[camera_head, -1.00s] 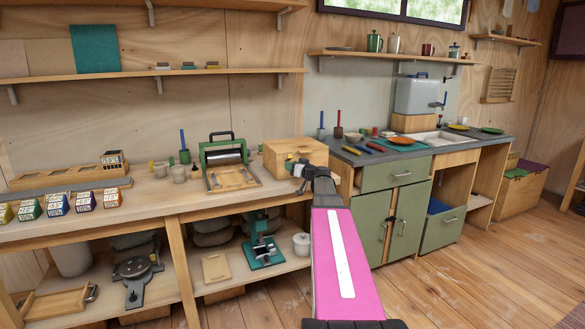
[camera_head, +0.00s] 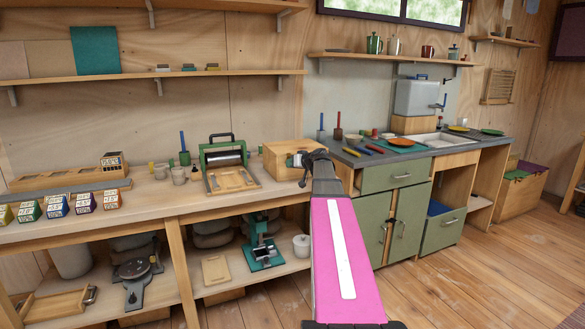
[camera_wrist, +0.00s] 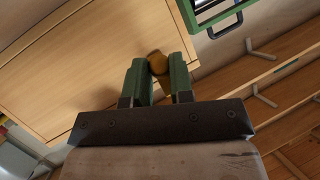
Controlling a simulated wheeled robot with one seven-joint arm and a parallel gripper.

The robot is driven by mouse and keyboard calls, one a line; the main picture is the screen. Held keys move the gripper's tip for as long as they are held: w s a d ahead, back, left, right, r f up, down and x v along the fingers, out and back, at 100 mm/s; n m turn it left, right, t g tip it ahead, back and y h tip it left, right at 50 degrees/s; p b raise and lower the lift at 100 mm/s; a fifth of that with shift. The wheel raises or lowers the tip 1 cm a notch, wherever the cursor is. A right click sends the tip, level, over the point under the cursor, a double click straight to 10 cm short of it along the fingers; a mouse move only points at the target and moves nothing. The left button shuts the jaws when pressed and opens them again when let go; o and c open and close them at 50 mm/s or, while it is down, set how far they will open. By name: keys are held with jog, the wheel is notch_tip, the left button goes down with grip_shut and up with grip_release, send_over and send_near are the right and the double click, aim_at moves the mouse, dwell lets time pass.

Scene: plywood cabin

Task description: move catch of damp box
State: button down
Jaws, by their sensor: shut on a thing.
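The damp box (camera_head: 280,150) is a pale wooden box at the right end of the workbench. In the wrist view its broad wooden face (camera_wrist: 95,50) fills the upper left. A brass-coloured catch (camera_wrist: 157,63) sits at the edge of that face. My gripper (camera_wrist: 159,70) has its two green fingers on either side of the catch, shut on it. In the head view my gripper (camera_head: 296,160) is at the right part of the box's front. My wrist hides part of the box there, and the catch cannot be made out.
Two small pots (camera_head: 178,174) are further left. The grey sink counter (camera_head: 400,147) begins just right of the box, with several coloured tools on it.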

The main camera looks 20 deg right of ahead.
jog(key=r+g, duration=0.1)
jog(key=w+r+g, duration=0.1)
jog(key=g, duration=0.1)
jog(key=shift+m+h, duration=0.3)
jog(key=shift+m, duration=0.1)
jog(key=shift+w+r+m+g, duration=0.15)
jog(key=shift+r+m+g, duration=0.1)
jog(key=shift+g, duration=0.75)
jog(key=shift+w+r+m+g, duration=0.15)
jog(key=shift+r+g, duration=0.1)
jog(key=shift+g, duration=0.75)
jog(key=c, duration=1)
grip_release()
jog(key=shift+r, duration=0.15)
jog(key=v, duration=1)
jog(key=shift+r, duration=0.4)
